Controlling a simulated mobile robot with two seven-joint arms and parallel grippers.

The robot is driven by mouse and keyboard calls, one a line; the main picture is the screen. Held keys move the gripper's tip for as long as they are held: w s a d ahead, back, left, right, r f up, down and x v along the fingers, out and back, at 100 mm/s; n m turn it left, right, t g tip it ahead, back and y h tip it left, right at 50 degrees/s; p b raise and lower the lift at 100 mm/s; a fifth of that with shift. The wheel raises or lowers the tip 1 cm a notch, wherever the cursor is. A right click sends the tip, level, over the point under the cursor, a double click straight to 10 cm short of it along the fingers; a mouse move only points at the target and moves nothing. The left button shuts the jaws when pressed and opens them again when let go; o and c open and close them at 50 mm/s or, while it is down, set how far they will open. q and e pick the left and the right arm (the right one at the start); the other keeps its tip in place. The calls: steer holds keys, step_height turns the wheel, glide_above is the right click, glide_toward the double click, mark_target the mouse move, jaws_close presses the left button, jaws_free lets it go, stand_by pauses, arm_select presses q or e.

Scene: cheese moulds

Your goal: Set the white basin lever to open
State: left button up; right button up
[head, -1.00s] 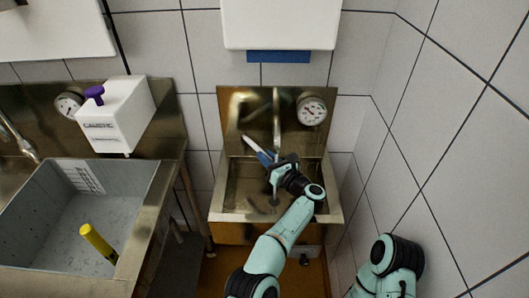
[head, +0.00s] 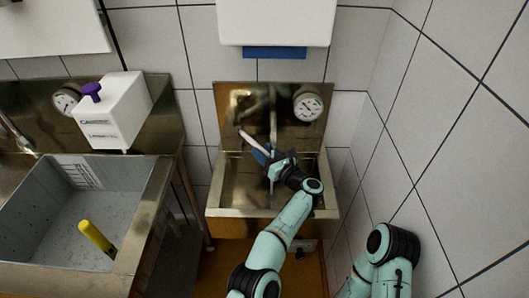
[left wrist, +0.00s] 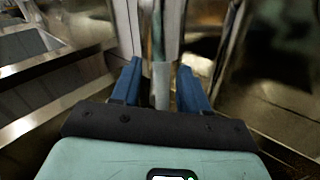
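The steel basin (head: 226,212) is fixed to the wall in the middle of the head view. A slim white lever-like bar (head: 248,138) slants up to the left over it, close to my left gripper (head: 264,156). That gripper reaches over the basin. In the left wrist view its two blue fingers (left wrist: 158,90) stand apart. A narrow pale grey bar (left wrist: 160,88) stands between them, with small gaps at both sides; I cannot tell whether it is the lever. My right gripper is out of view; only part of that arm shows at the lower right.
A round gauge (head: 308,104) sits on the basin's steel backsplash. A white dispenser (head: 277,22) hangs above. A larger sink (head: 150,205) with a yellow-handled tool (head: 96,237) and a white box with a purple knob (head: 112,110) stand left. A tiled wall (head: 455,150) closes the right.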

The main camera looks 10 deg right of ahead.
arm_select(q)
steer(key=b+v, duration=0.6)
steer(key=v, duration=0.7)
steer(key=shift+s+b, duration=0.2)
steer(key=shift+b, duration=0.15)
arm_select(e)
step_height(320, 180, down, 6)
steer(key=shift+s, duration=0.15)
arm_select(q)
steer(key=shift+d, duration=0.1)
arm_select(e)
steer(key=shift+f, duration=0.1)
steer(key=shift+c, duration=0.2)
